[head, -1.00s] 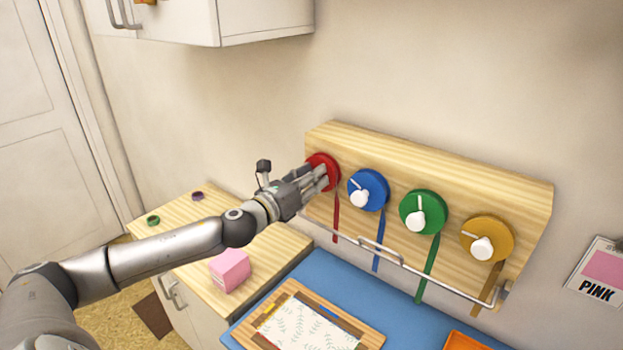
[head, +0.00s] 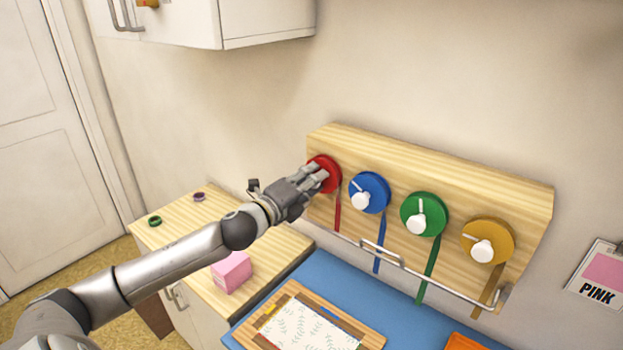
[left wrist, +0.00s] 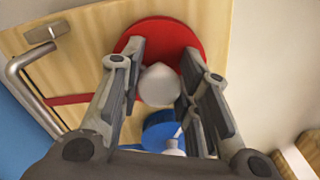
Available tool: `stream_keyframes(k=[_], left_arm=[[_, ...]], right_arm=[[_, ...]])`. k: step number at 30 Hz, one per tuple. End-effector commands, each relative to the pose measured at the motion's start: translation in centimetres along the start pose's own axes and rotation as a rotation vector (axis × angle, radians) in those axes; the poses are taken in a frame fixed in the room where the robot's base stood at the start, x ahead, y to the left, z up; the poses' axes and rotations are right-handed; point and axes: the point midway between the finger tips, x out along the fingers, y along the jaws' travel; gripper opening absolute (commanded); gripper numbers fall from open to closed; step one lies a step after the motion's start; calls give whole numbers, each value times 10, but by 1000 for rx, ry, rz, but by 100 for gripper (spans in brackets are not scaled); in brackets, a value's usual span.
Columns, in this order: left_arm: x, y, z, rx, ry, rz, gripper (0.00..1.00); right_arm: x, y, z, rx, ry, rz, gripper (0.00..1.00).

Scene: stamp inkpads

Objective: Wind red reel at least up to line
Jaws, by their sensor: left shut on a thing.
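The red reel (head: 323,161) is at the left end of the wooden board (head: 430,165) on the wall. My left gripper (head: 320,177) is in front of it and covers much of it. In the left wrist view the gripper (left wrist: 160,95) is shut on the reel's white knob (left wrist: 160,85), one finger on each side. The red disc (left wrist: 165,35) shows behind the fingers. The red ribbon (head: 338,212) hangs from the reel, its lower end near the metal rail (head: 410,268). I cannot make out a separate line mark. My right gripper is not in view.
Blue (head: 368,181), green (head: 432,205) and yellow (head: 495,233) reels with white knobs sit to the right. Below are a blue surface (head: 345,275) with a patterned board (head: 320,322), and a wooden counter (head: 190,225) with a pink block (head: 231,271).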

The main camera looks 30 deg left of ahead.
Motion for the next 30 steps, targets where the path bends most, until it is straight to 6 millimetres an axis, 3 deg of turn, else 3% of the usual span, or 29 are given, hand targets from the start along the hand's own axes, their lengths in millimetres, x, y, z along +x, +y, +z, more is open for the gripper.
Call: stream_keyframes(k=[12, 30], left_arm=[[0, 2, 0, -251, -2, 2, 7], [0, 2, 0, -310, -1, 1, 7]], right_arm=[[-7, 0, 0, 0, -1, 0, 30], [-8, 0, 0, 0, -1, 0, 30]])
